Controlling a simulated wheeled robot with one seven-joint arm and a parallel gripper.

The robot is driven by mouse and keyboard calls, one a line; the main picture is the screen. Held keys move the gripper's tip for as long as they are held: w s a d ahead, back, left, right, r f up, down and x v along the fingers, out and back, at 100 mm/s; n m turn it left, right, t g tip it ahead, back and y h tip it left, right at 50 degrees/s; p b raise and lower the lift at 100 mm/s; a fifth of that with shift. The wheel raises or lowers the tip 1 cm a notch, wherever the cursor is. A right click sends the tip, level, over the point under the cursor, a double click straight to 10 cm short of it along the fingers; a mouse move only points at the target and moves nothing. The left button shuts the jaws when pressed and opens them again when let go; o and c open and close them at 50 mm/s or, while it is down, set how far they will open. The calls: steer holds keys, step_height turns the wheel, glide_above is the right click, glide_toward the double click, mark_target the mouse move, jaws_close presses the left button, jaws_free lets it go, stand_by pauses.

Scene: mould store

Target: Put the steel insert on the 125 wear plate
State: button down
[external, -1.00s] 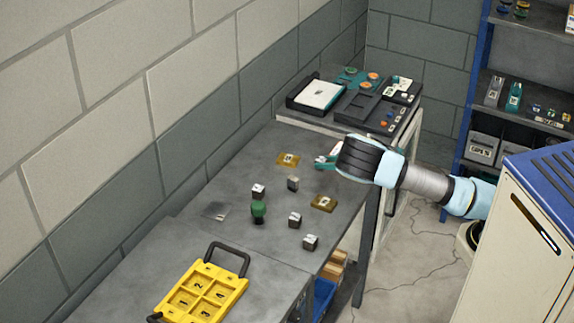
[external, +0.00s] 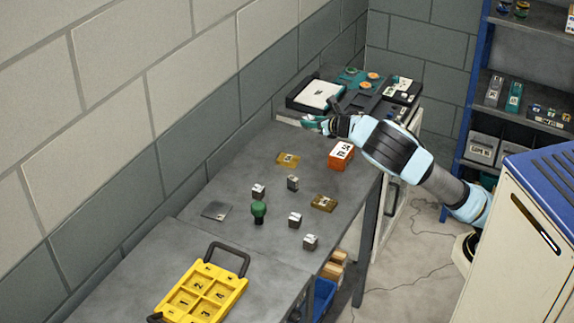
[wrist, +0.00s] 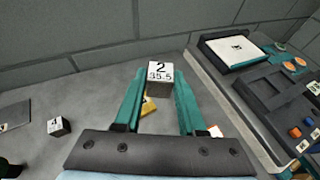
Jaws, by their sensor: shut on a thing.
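My gripper (external: 312,122) has teal fingers and is over the far end of the bench, towards the wall. In the wrist view my gripper (wrist: 160,88) is shut on a dark grey block (wrist: 161,78), its white top marked "2" and "35.5"; it looks like a steel insert. A brass-coloured plate (external: 288,159) lies on the bench below the gripper and shows partly behind one finger in the wrist view (wrist: 148,107). A second brass-coloured plate (external: 323,203) lies nearer. Their labels are too small to read, so I cannot tell which is 125.
Several small grey cubes (external: 293,183), a green-topped object (external: 258,209) and a flat grey plate (external: 216,210) are on the bench. An orange block (external: 341,155) stands near its right edge. A yellow numbered tray (external: 203,292) is in front; black trays (external: 318,95) are at the back.

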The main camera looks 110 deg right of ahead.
steer(key=w+f+m+g, duration=0.1)
steer(key=f, duration=0.3)
steer(key=w+d+f+m+g, duration=0.1)
steer(key=f+g, duration=0.1)
steer(key=f, duration=0.3)
steer(key=w+d+f+m+g, duration=0.1)
steer(key=f+m, duration=0.1)
steer(key=f, duration=0.3)
steer(key=shift+w+d+f+g+h+b, duration=0.15)
steer(key=shift+w+g+h+b, duration=0.15)
steer(key=shift+w+h+b, duration=0.1)
steer(key=shift+f, duration=0.2)
steer(key=c, duration=0.5)
jaws_free()
steer(key=shift+r, duration=0.15)
steer(key=b+v, duration=0.2)
steer(key=v, duration=1)
steer(key=shift+r, duration=0.1)
